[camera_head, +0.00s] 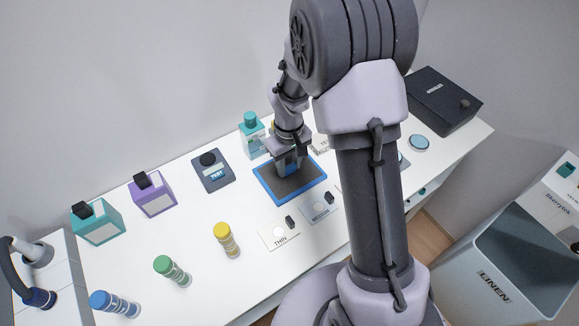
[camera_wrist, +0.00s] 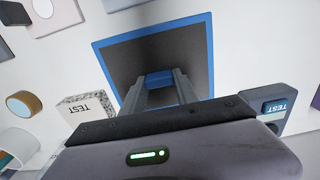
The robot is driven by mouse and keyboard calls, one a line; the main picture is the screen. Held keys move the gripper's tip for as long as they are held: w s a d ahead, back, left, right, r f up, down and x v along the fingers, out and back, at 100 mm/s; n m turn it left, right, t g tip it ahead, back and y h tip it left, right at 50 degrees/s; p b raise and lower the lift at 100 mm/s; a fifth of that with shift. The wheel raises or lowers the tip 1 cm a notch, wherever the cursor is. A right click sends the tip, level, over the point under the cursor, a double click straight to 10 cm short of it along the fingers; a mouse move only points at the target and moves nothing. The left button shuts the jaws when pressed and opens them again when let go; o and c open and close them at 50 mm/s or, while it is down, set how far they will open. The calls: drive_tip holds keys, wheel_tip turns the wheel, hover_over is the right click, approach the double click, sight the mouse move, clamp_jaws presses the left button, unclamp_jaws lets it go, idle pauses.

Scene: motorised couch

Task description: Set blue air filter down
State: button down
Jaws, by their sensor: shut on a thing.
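My gripper (camera_head: 289,152) points down over a dark mat with a blue rim (camera_head: 262,188). It is shut on the blue air filter (camera_head: 287,164), a small blue piece between the fingers. In the wrist view the filter (camera_wrist: 159,78) shows as a blue block between the two fingertips, over the dark middle of the mat (camera_wrist: 110,75). The fingers hide much of it. I cannot tell whether its underside touches the mat.
A TEST device (camera_head: 213,172) is left of the mat, and a teal-capped bottle (camera_head: 251,134) stands behind it. THIN (camera_head: 279,234) and second (camera_head: 320,205) cards lie in front. Purple (camera_head: 152,194) and teal (camera_head: 97,222) boxes and several cylinders stand left. A black box (camera_head: 441,101) is at right.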

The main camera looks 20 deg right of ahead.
drive_tip(key=c, duration=0.9)
unclamp_jaws()
drive_tip(key=shift+c, duration=0.2)
